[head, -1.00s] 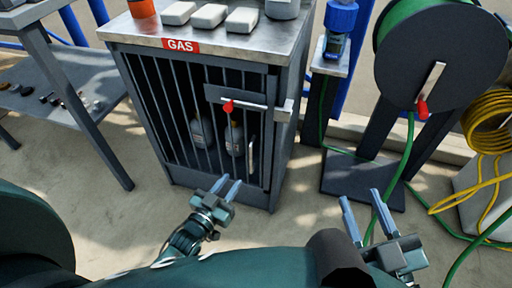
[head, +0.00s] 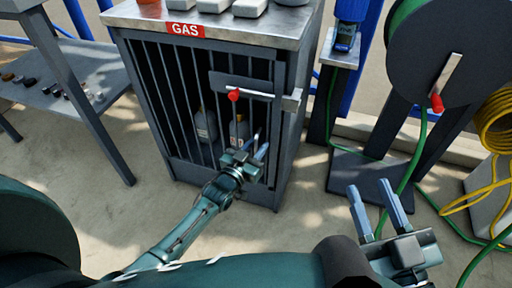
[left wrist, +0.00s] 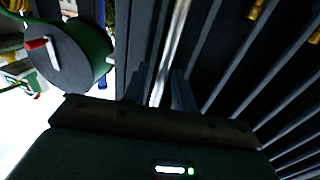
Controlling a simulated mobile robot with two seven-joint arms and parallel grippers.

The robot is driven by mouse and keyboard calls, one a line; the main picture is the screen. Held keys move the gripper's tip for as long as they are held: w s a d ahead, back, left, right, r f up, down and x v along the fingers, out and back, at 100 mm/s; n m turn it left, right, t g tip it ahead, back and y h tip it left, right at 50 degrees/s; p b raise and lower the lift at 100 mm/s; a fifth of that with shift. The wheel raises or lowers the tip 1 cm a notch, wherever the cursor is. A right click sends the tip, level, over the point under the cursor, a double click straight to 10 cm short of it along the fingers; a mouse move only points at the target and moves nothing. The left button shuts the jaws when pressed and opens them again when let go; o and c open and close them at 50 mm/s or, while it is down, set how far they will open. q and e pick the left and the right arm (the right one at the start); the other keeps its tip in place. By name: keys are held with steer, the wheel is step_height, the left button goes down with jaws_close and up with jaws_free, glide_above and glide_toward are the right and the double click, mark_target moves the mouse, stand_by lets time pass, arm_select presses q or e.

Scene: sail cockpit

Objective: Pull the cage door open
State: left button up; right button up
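The gas cage (head: 165,150) is a dark grey cabinet with a barred door (head: 180,105) on its front; the door looks shut. A bolt with a red knob (head: 233,95) lies across a dark plate at the door's upper right. My left gripper (head: 262,146) is at the lower right of the door. In the left wrist view its two fingers (left wrist: 163,85) are apart, with a pale upright handle bar (left wrist: 172,45) running between them; contact cannot be told. My right gripper (head: 372,190) is open and empty, right of the cage.
Gas bottles (head: 206,125) stand behind the bars. A hose reel (head: 445,55) with a green hose and a coiled yellow hose (head: 497,125) are at the right. A grey side table (head: 65,75) stands left. Floor before the cage is clear.

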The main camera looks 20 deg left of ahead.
arm_select(q)
jaws_close()
steer(key=shift+s, duration=0.15)
stand_by(0.4)
